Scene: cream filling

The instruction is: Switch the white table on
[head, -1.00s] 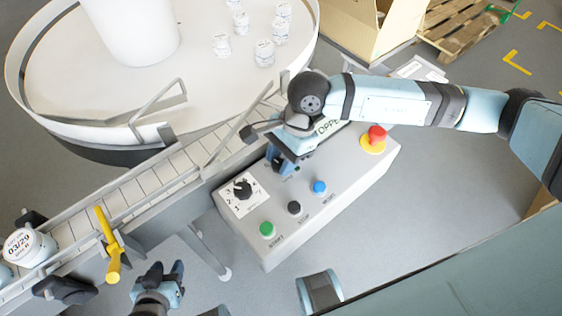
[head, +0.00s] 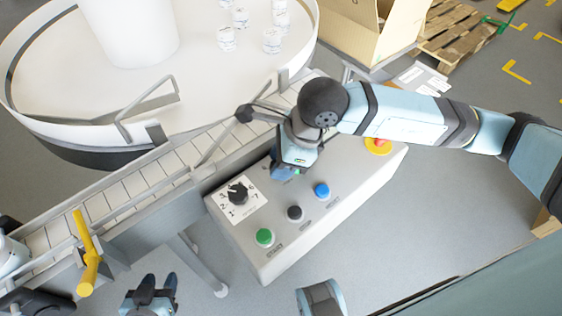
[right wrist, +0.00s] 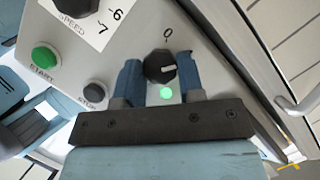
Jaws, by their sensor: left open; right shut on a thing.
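The round white table (head: 60,90) with a raised rim is at the upper left of the head view. The grey control box (head: 330,215) stands below it. My right gripper (head: 284,172) points down at the box and largely hides its switch there. In the right wrist view, its blue fingers (right wrist: 159,78) are shut on a black rotary switch knob (right wrist: 160,67), one finger on each side. A "0" is printed beside the knob, and a green lamp (right wrist: 166,92) beside it is lit. My left gripper (head: 155,284) is open and empty at the bottom left.
The box also has a green start button (head: 264,237), a black stop button (head: 295,213), a blue button (head: 321,190), a speed dial (head: 238,193) and a red emergency button (head: 378,146). Several white cups (head: 271,40) stand on the table. A conveyor (head: 120,200) runs alongside.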

